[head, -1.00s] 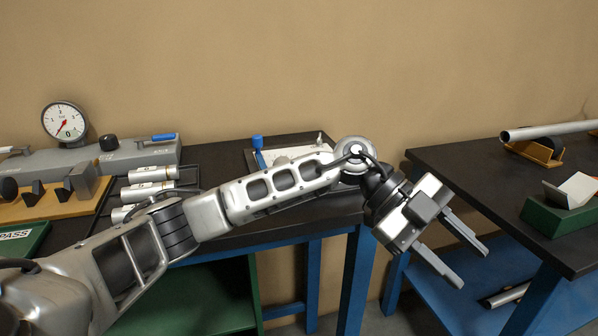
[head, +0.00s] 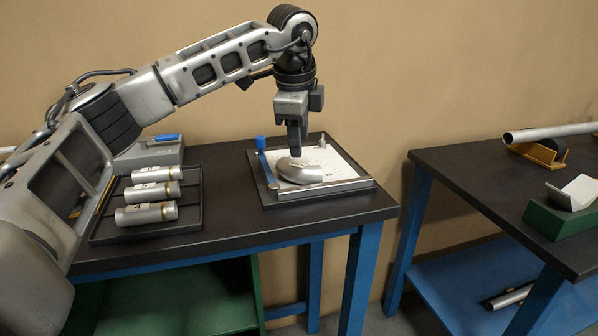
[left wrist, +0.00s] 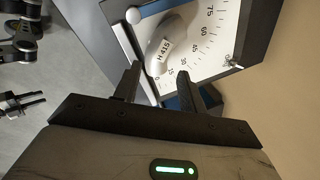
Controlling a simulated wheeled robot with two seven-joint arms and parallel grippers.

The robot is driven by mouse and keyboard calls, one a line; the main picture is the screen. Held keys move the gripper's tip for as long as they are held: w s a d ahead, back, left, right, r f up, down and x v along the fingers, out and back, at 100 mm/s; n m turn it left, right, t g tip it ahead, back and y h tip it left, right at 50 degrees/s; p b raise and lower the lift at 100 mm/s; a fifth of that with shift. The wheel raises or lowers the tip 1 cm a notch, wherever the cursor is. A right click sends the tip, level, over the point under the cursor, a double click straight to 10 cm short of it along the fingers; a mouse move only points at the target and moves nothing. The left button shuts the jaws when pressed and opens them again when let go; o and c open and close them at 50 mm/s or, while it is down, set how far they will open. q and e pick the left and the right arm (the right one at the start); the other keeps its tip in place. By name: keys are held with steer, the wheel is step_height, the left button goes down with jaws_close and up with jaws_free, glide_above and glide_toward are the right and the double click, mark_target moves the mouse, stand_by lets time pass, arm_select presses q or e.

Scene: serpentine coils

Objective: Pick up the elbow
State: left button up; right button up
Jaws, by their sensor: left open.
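The elbow (head: 300,172) is a silver bent tube lying on a white angle plate with a dark frame (head: 366,184). In the left wrist view the elbow (left wrist: 166,48) carries a label that seems to read H 415, and the plate (left wrist: 207,50) shows a degree scale. My left gripper (head: 296,152) points down just above the elbow in the head view. In the left wrist view its two fingers (left wrist: 157,84) are apart with nothing held between them. The elbow's near end shows beyond and between the fingers; I cannot tell whether they touch it.
A blue-handled lever (head: 262,155) stands at the plate's left side. A black tray (head: 190,220) with three labelled silver cylinders (head: 147,214) lies left of it. A second table (head: 470,175) at right holds a tube (head: 550,132) and a green block (head: 560,218). A gap separates the tables.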

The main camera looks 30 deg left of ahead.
mark_target(303, 167)
arm_select(q)
steer(key=shift+d+p+x, duration=0.15)
steer(key=shift+p+x, duration=0.15)
steer(key=shift+x, duration=1.7)
steer(key=shift+d+p+x, duration=0.2)
steer(key=shift+p+x, duration=0.05)
steer(key=shift+x, duration=1.7)
steer(key=c, duration=0.7)
